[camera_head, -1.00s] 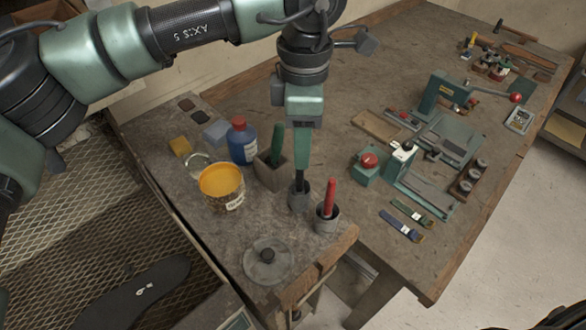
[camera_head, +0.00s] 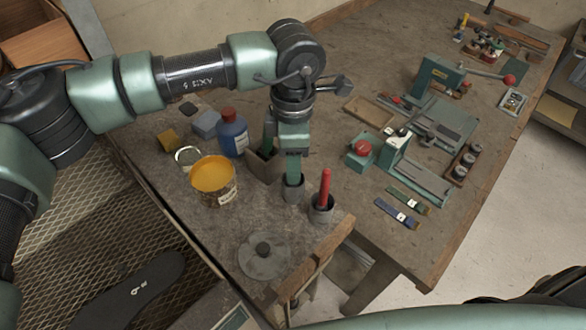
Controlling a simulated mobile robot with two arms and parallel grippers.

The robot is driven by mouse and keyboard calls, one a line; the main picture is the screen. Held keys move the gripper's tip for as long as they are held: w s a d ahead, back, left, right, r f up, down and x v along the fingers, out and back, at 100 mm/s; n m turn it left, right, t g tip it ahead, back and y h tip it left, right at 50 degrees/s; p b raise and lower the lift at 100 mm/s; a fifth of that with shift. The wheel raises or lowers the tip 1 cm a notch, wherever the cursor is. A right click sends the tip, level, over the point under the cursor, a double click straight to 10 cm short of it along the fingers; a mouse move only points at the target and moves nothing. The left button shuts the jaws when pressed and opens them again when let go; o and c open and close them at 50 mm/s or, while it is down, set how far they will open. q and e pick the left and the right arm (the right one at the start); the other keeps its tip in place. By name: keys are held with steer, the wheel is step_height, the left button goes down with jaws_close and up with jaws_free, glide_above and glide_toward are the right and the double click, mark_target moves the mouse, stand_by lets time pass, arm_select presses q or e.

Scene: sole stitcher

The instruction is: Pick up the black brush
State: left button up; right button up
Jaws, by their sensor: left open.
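My left gripper (camera_head: 293,176) points straight down over a small grey cup (camera_head: 294,193) on the near bench, with its fingers at the cup's mouth. It is open. The black brush is hidden behind the fingers here, so I cannot tell whether they touch it. A red-handled brush (camera_head: 325,188) stands in another grey cup (camera_head: 321,213) just to the right. A green handle (camera_head: 268,133) stands in a square holder (camera_head: 263,166) behind and left of the gripper. My right gripper is not in view.
An open can of yellow glue (camera_head: 213,190) and a blue bottle (camera_head: 233,136) stand to the left. A round lid (camera_head: 264,258) lies at the front. Two flat brushes (camera_head: 398,212) and a teal machine (camera_head: 437,88) are on the right bench.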

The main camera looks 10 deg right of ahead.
arm_select(q)
steer(key=shift+f, duration=0.3)
jaws_close()
steer(key=shift+r, duration=0.2)
steer(key=shift+r, duration=0.2)
step_height(320, 180, up, 19)
steer(key=b, duration=0.4)
steer(key=shift+r, duration=0.2)
